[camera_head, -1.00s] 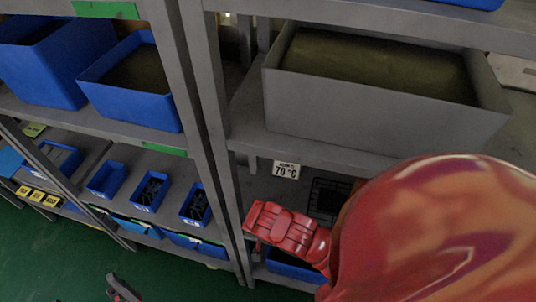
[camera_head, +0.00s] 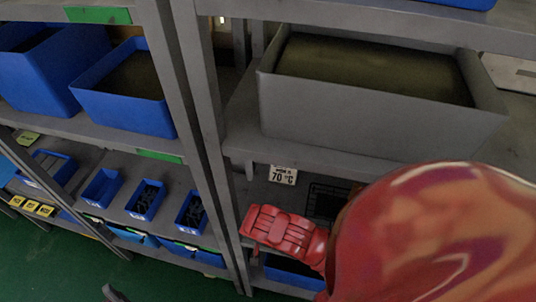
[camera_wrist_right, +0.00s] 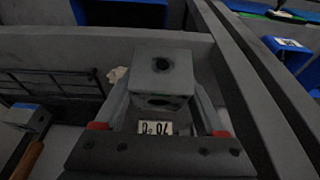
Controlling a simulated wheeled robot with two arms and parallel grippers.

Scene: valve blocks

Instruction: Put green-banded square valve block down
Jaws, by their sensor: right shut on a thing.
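The square valve block (camera_wrist_right: 160,72) is a grey cube with a round dark hole on top, in the middle of the right wrist view. My right gripper (camera_wrist_right: 158,130) is shut on it, with red pads on either side. A white label reading something like "D 04" shows below the block. No green band shows on the faces I see. In the head view my red right arm hides the gripper and block, down by the lower shelf bay. A small dark piece at the bottom left of the head view (camera_head: 113,293) seems to be the tip of my left gripper, mostly cut off.
A grey bin (camera_head: 380,115) stands on the shelf above my right arm. Small blue bins (camera_head: 146,200) stand on the left shelf.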

